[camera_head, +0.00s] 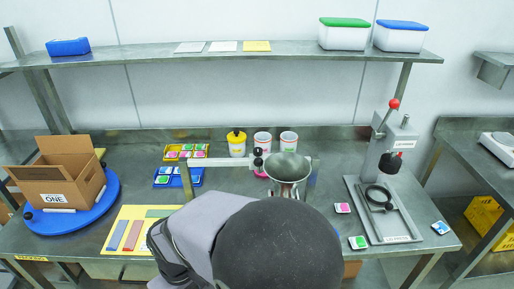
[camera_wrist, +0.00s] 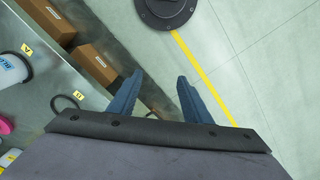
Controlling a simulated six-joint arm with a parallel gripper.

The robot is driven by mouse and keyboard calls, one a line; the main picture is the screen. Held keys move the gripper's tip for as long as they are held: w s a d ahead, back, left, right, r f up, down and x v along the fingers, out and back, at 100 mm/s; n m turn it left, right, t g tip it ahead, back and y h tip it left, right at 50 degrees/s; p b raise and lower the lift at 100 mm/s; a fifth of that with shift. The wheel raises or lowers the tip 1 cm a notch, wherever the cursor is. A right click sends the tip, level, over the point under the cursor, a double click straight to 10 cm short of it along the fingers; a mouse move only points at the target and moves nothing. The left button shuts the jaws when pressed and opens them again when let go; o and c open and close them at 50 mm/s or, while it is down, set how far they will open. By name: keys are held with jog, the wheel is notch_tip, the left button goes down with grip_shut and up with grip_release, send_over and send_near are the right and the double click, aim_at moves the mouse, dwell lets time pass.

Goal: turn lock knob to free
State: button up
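A grey metal funnel (camera_head: 287,166) stands on the middle of the bench, with a white horizontal bar (camera_head: 222,160) to its left. A small dark knob-like part (camera_head: 258,153) sits at the bar's right end; I cannot tell whether it is the lock knob or which way it is set. My arm covers the area below the funnel in the head view. My gripper (camera_wrist: 155,92) is open and empty in the wrist view, its two dark blue fingers well apart over the floor beside the bench. It is hidden in the head view, and no knob shows between the fingers.
A press with a red-tipped lever (camera_head: 393,104) stands at the right. A cardboard box (camera_head: 57,178) sits on a blue round plate (camera_head: 100,205) at the left. White cups (camera_head: 263,143) stand behind the funnel. The wrist view shows cardboard boxes (camera_wrist: 97,65) and floor with a yellow line (camera_wrist: 205,75).

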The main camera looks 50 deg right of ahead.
jog(key=w+d+r+m+p, duration=0.2)
jog(key=w+d+r+m, duration=0.1)
jog(key=w+d+r, duration=0.3)
jog(key=m+h+p, duration=0.4)
jog(key=m+p, duration=0.5)
jog(key=m, duration=0.6)
send_near(258, 150)
jog(key=shift+p+x, duration=1.8)
jog(key=shift+x, duration=2.25)
jog(key=shift+w, duration=0.1)
jog(key=shift+c, duration=0.5)
jog(key=shift+h, duration=0.3)
jog(key=c, duration=0.9)
